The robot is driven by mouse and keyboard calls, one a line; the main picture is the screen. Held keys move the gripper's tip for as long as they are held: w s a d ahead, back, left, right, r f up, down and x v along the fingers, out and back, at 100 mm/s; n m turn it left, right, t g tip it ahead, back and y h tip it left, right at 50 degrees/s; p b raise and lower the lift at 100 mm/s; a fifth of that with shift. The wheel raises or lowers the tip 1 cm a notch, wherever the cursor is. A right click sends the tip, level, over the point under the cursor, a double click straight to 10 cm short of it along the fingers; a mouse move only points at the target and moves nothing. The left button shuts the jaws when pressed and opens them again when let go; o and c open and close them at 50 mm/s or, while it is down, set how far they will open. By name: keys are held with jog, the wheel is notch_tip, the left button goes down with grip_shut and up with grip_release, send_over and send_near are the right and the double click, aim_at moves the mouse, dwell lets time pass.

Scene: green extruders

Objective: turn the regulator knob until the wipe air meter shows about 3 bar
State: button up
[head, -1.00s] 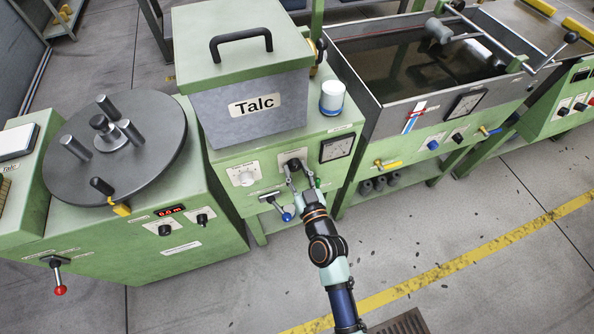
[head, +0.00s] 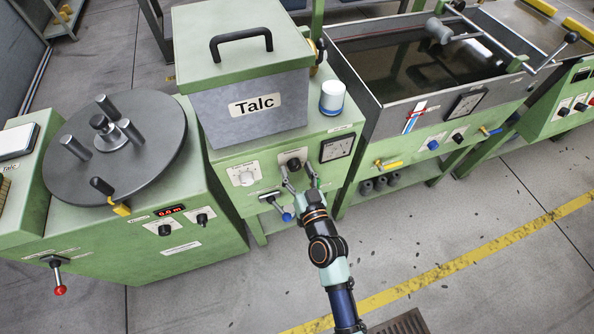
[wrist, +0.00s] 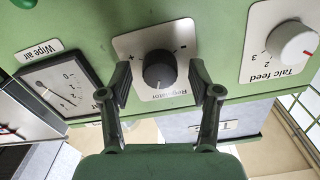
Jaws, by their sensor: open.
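The black regulator knob (head: 294,164) is on the green front panel below the Talc box. In the wrist view the knob (wrist: 159,69) sits on a white plate marked plus and minus; the labels appear upside down. My gripper (head: 296,172) is open at the knob. In the wrist view its two fingers (wrist: 160,82) stand on either side of the knob, with visible gaps between them and it. The wipe air meter (head: 337,147) is a square dial right of the knob. It shows at the left in the wrist view (wrist: 60,86), steeply angled; its reading is unclear.
The white talc feed knob (head: 243,178) is left of the regulator. A blue-ended lever (head: 286,216) projects below, close to my gripper. A white and blue jar (head: 332,97) stands above the meter. A water trough (head: 372,95) is to the right.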

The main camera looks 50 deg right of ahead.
jog(key=v, duration=1.2)
jog(key=w+a+r+n+g+y+p, duration=0.1)
jog(key=w+a+r+n+y+p, duration=0.35)
jog(key=a+r, duration=0.65)
jog(key=w+a+r+n+g+y+p, duration=0.1)
jog(key=w+a+r+n+y+p, duration=0.35)
jog(key=a+r, duration=0.65)
notch_tip(320, 180, up, 40)
jog(key=s+a+m+g+p, duration=0.1)
jog(key=s+p, duration=0.1)
jog(key=p, duration=3.6)
jog(key=shift+s+a+h+p, duration=0.25)
jog(key=shift+a+h+p, duration=0.05)
jog(key=shift+a+h, duration=0.1)
